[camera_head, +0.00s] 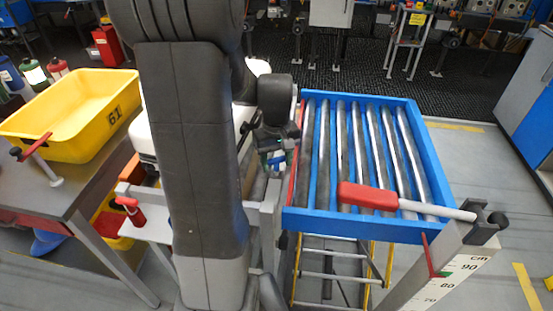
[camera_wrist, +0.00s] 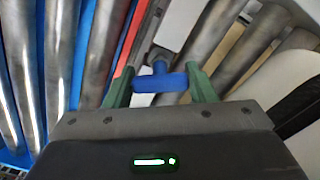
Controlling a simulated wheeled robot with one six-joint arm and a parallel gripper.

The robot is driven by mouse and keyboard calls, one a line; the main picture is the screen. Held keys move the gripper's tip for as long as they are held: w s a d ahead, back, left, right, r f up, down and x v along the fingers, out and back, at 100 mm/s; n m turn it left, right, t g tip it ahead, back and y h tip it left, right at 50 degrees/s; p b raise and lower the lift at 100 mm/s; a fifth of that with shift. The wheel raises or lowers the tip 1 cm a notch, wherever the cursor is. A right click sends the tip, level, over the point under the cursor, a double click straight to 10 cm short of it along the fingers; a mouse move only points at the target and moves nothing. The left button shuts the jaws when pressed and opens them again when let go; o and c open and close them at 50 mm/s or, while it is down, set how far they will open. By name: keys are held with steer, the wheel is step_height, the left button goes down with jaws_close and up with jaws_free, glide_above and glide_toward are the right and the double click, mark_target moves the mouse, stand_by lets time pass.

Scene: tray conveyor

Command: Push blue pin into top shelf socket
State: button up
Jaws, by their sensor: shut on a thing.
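My gripper (camera_wrist: 160,92) has two green fingers, and they are shut on the blue pin (camera_wrist: 158,83). The pin's crossbar lies across between the fingers in the wrist view, and its short stem points away from the gripper. A pale grey bracket shows just beyond the stem; I cannot tell whether the stem touches or enters it. In the head view my gripper (camera_head: 275,157) is left of the roller conveyor, above a grey frame (camera_head: 268,206), with a bit of blue between its fingers. The top shelf socket cannot be made out clearly.
The blue-framed roller conveyor (camera_head: 412,108) is close on the right, with a red rail along its left edge. A red-handled lever (camera_head: 368,196) crosses its near end. A red pin (camera_head: 131,210) sits at the frame's left. A yellow bin (camera_head: 75,115) stands on the left table.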

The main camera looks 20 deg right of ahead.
steer(key=shift+f+b, duration=0.45)
steer(key=shift+f, duration=0.25)
steer(key=o, duration=1.1)
steer(key=shift+c, duration=0.2)
steer(key=shift+r, duration=0.1)
step_height(320, 180, up, 14)
steer(key=p, duration=0.1)
steer(key=shift+f, duration=0.2)
step_height(320, 180, down, 14)
steer(key=shift+r+b, duration=0.25)
steer(key=shift+b, duration=0.05)
steer(key=shift+r, duration=0.35)
